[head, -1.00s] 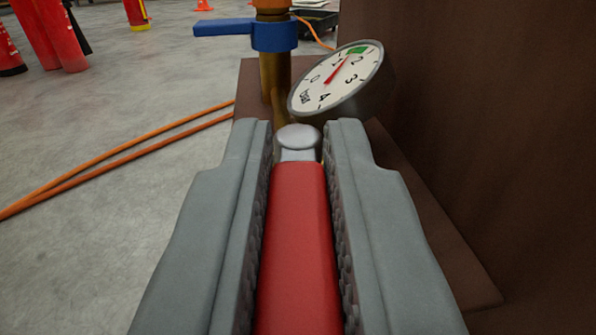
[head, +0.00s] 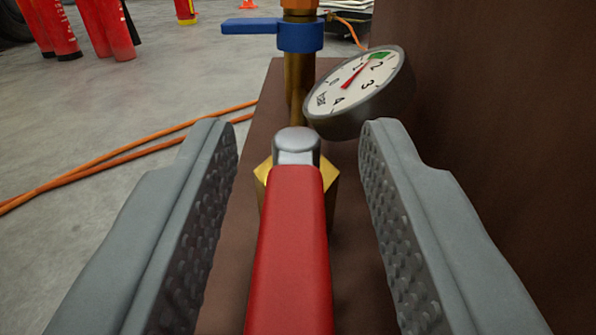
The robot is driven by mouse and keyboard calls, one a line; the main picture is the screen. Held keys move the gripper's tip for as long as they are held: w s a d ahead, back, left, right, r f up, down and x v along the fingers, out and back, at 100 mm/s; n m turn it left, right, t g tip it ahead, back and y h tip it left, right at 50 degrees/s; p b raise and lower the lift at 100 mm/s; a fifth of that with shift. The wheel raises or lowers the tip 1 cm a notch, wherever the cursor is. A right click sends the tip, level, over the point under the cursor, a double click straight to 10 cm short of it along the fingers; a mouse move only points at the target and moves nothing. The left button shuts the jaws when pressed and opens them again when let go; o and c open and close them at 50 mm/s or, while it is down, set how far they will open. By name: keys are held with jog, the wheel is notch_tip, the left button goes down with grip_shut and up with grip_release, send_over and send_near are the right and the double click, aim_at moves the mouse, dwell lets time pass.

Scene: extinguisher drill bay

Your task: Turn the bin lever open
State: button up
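A red lever (head: 292,250) with a grey metal hub runs from the bottom of the picture to a brass valve body (head: 263,178). My gripper (head: 300,140) is open, with one ribbed finger on each side of the red lever and a clear gap on both sides. The lever lies between the fingers and points toward me. Its near end is cut off by the bottom edge. I cannot tell from the picture whether this is the bin lever.
Behind it stand a brass pipe with a blue lever (head: 254,26) and a round pressure gauge (head: 358,88). A brown wall (head: 490,110) rises close on the right. Orange hoses (head: 110,160) and red extinguishers (head: 104,28) are on the grey floor at left.

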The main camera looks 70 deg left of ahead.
jog(key=v, duration=1.7)
jog(key=shift+d, duration=0.15)
jog(key=shift+s, duration=0.1)
